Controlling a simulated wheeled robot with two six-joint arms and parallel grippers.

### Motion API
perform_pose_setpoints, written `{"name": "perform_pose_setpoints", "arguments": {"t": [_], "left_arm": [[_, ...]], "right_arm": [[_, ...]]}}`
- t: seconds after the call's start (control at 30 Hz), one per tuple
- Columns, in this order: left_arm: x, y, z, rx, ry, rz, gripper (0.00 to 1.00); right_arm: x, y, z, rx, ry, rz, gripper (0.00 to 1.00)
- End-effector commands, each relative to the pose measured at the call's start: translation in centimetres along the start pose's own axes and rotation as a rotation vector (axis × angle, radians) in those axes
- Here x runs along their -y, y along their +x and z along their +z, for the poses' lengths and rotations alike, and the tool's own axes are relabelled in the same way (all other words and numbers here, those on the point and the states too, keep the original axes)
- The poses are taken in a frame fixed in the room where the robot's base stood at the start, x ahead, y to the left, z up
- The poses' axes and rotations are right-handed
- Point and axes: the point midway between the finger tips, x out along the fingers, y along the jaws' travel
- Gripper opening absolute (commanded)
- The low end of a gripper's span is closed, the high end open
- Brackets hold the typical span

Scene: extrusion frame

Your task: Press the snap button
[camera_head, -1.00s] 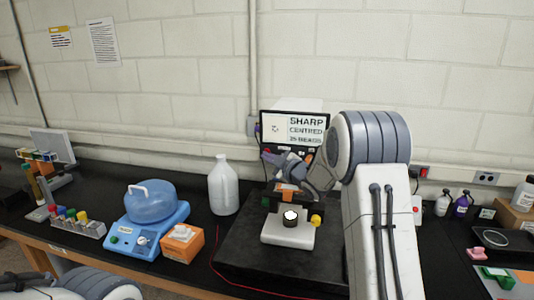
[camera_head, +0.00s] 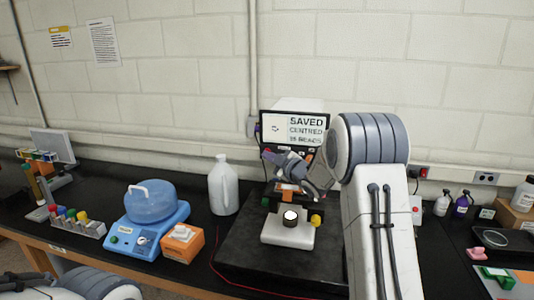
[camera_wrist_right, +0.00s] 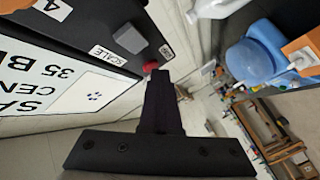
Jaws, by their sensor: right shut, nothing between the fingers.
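A microscope (camera_head: 290,233) with a lit round stage stands on a dark base. Behind it a screen (camera_head: 294,127) reads "SAVED" above "CENTRED" and a bead count. In the right wrist view, the panel by the screen (camera_wrist_right: 85,100) carries a grey button (camera_wrist_right: 130,39) and a small red button (camera_wrist_right: 151,67). One label there reads "SCALE"; I cannot read the label beside the red button for sure. My right gripper (camera_wrist_right: 159,76) is shut and empty, its tip close beside the red button. I cannot tell whether they touch.
A tube rack (camera_head: 78,224) is further left.

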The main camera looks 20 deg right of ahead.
Motion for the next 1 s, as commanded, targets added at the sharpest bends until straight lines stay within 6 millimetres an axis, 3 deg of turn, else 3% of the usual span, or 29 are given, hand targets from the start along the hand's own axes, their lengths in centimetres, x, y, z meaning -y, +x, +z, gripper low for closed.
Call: {"name": "perform_pose_setpoints", "arguments": {"t": [0.33,0.73,1.0], "left_arm": [[0.1,1.3,0.1,0.000,0.000,0.000,0.72],[0.1,1.4,0.1,0.000,0.000,0.000,0.72],[0.2,3.2,0.2,0.000,0.000,0.000,0.72]], "right_arm": [[0.8,-1.0,-0.6,0.000,0.001,0.001,0.00],[1.0,-1.3,-0.9,0.000,0.000,0.001,0.00],[2.4,-3.0,-2.0,-0.001,0.000,0.001,0.00]]}}
